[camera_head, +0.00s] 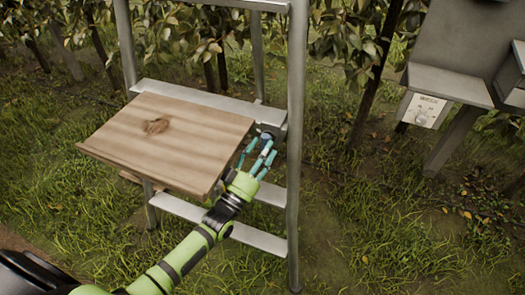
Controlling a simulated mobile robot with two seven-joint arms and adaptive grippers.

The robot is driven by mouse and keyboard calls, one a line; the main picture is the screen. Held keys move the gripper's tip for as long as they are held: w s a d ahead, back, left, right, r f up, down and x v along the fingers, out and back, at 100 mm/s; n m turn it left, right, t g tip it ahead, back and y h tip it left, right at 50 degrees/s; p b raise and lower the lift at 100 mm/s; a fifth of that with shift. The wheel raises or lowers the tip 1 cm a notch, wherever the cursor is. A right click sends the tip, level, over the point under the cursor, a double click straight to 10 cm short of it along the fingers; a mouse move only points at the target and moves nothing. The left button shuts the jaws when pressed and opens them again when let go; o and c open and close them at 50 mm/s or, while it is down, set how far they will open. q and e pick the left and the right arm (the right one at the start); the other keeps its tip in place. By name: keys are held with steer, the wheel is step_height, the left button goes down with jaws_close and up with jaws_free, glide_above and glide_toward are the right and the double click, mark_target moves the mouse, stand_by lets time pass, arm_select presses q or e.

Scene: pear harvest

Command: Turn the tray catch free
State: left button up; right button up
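The wooden tray (165,137) is fixed to the metal ladder-like stand and juts out toward me, with a dark knot in its surface. The tray catch (266,134) looks like a small dark rounded part at the tray's right back corner, by the stand's right post. My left gripper (263,151) is just in front of it, right of the tray. Its teal fingers are spread apart and point up toward the catch. They partly cover the catch, and I cannot tell whether they touch it. My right gripper is out of view.
The stand's right post (296,120) rises close to the right of my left gripper. A lower step (258,239) is below it. A grey box-like fixture with a labelled panel (425,111) stands at the upper right. Grass lies between.

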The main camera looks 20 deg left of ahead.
arm_select(q)
steer(key=v, duration=1.2)
stand_by(0.4)
